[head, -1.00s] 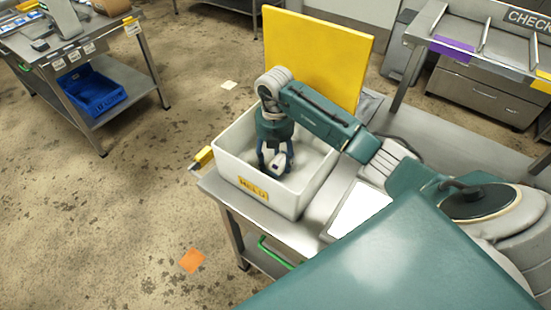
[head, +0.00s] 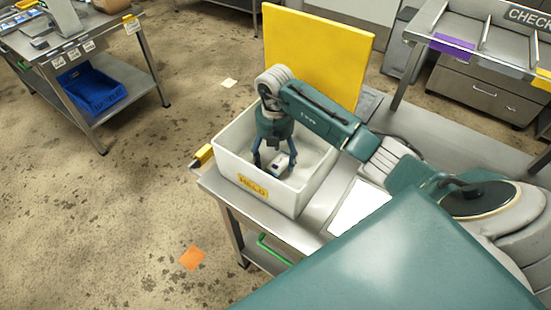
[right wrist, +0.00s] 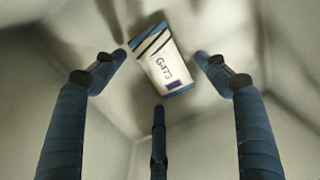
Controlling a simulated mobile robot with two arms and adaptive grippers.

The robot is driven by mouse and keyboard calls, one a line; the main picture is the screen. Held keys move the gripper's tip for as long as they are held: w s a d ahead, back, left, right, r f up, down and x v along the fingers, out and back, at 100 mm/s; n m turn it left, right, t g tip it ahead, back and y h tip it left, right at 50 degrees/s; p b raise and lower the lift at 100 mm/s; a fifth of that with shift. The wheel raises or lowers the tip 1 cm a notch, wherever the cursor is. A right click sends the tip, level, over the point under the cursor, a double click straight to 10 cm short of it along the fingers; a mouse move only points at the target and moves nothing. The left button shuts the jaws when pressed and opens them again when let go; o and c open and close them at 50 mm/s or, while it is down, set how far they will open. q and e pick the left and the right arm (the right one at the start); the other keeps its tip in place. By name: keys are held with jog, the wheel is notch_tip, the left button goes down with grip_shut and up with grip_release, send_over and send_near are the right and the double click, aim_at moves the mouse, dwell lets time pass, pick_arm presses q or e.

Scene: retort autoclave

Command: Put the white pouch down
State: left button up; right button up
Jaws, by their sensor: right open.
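In the head view the pouch (head: 281,163) shows low in the bin, partly behind the fingers. My right gripper (right wrist: 163,75) points down into the bin with its fingers spread, open and apart from the pouch's sides. In the head view the right gripper (head: 273,165) is inside the white bin (head: 300,199), which carries a yellow "HELD" label. My left gripper is not in view.
The bin stands on a steel table (head: 317,214) with a yellow upright panel (head: 318,50) behind it. A white sheet (head: 360,207) lies to its right. A second table with a blue crate (head: 92,90) stands far left. The floor between is open.

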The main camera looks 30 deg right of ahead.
aim_at(275, 160)
notch_tip(275, 160, up, 12)
jog(key=b, duration=0.2)
jog(key=shift+f, duration=0.25)
jog(key=shift+w, duration=0.1)
